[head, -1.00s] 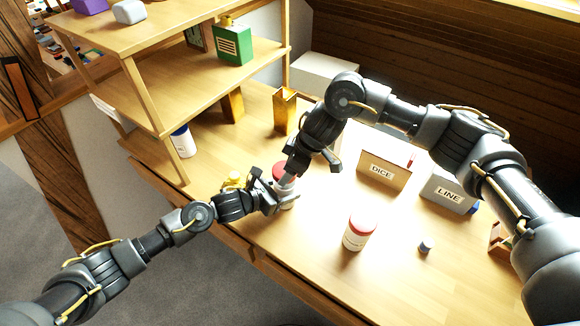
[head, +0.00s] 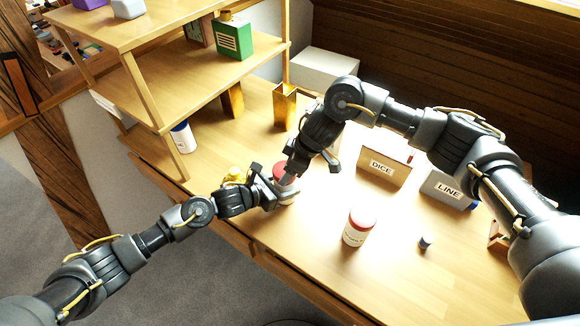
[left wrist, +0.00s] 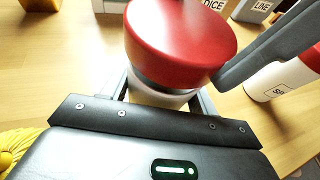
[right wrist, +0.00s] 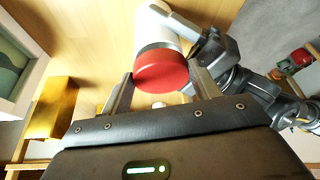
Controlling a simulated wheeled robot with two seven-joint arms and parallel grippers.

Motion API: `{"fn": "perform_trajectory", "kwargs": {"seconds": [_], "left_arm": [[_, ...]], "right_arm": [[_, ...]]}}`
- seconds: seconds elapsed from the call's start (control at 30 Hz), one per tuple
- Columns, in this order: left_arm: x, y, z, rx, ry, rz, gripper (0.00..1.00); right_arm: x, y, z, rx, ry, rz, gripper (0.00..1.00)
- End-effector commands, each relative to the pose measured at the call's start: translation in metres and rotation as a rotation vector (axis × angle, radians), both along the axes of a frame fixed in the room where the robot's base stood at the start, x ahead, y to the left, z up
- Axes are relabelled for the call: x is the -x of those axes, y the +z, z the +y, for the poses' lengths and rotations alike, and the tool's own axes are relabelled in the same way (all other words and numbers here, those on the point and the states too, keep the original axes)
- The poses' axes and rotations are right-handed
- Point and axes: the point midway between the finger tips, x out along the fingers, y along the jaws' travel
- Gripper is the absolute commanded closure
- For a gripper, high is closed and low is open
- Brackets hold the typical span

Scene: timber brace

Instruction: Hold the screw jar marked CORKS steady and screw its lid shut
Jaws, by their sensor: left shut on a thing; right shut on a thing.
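The held jar is white with a red lid (head: 281,173); no CORKS marking on it is readable. My left gripper (head: 277,190) is shut around its white body (right wrist: 152,30), below the lid. My right gripper (right wrist: 162,88) comes from above and is shut on the red lid, which shows between its fingers in the right wrist view. In the left wrist view the lid (left wrist: 180,40) sits over a dark grey band above the body, and one right finger (left wrist: 262,55) lies against its side. The far right finger is hidden there.
Boxes marked DICE (head: 383,168) and LINE (head: 447,190) stand behind. A yellow object (head: 234,175) is close to my left gripper.

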Motion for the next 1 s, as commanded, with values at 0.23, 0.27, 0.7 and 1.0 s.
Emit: {"fn": "perform_trajectory", "kwargs": {"seconds": [0.23,0.27,0.7,1.0], "left_arm": [[0.0002,0.0,-0.0001,0.0,0.0,0.0,0.82],[0.0002,0.0,-0.0001,0.0,0.0,0.0,0.82],[0.0002,-0.0002,-0.0001,0.0,0.0,0.0,1.0],[0.0,-0.0002,0.0001,-0.001,0.0,0.001,1.0]], "right_arm": [[0.0002,-0.0054,0.0001,0.0,-0.001,0.0,0.6],[0.0002,-0.006,0.0001,0.0,0.0,0.0,0.6],[0.004,-0.0107,0.0026,0.004,-0.162,0.004,0.6],[0.0037,-0.0094,0.0024,-0.001,-0.285,0.0,0.6]]}}
